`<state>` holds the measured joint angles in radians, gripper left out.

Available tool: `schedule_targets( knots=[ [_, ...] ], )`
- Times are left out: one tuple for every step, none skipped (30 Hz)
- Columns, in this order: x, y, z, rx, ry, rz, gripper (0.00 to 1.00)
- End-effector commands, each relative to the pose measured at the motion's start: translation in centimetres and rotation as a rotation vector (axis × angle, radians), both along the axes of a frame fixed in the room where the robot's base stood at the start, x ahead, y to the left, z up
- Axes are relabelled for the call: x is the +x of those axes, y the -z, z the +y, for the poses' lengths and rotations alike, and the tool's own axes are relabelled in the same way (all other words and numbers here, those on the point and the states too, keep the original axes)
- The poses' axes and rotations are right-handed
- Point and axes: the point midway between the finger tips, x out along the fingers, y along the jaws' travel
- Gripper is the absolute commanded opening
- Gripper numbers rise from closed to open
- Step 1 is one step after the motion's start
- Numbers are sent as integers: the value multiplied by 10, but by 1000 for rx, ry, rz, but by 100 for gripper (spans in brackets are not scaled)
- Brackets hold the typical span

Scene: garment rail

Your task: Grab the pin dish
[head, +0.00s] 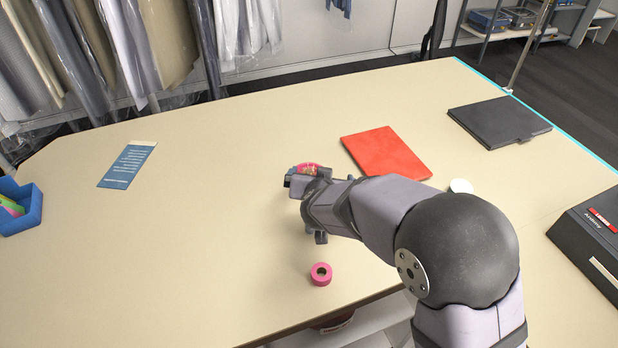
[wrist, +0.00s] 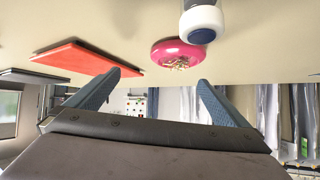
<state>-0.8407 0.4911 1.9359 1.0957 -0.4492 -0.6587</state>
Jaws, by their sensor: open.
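The pin dish (wrist: 172,47) is a small pink round dish holding pale pins. In the wrist view it is beyond my fingertips, a little right of the middle of the gap between them. In the head view, part of the pin dish (head: 308,167) shows just behind my gripper, which hides the rest. My gripper (wrist: 160,77) is open, with two blue-grey fingers spread and nothing between them. It is low over the table, and no contact with the dish shows.
A white and blue rounded object (wrist: 202,24) shows beside the dish in the wrist view. A red flat folder (head: 386,153) lies to the right. A pink tape roll (head: 321,274) lies near the front edge. The table's left-middle (head: 190,230) is clear.

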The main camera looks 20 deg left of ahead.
Motion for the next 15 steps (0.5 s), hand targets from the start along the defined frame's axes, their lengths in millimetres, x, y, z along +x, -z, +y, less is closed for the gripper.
schedule_targets(
  knots=[
    [-6,5,17,-12,11,-27,100],
    [-9,7,23,-19,25,-42,100],
    [-12,8,29,-30,42,-60,100],
    [-15,9,33,-37,54,-71,100],
    [-17,11,36,-45,66,-80,100],
    [-20,12,39,-52,76,-89,100],
    [-22,13,41,-58,84,-95,100],
    [-24,14,42,-64,91,-99,100],
    [-25,14,43,-68,96,-103,100],
    [-26,14,43,-70,100,-105,100],
    [-26,14,43,-71,104,-107,100],
    [-26,14,44,-73,106,-107,100],
    [-26,14,44,-73,107,-108,100],
    [-26,15,43,-73,106,-107,100],
    [-24,15,43,-72,107,-107,100]
  ],
)
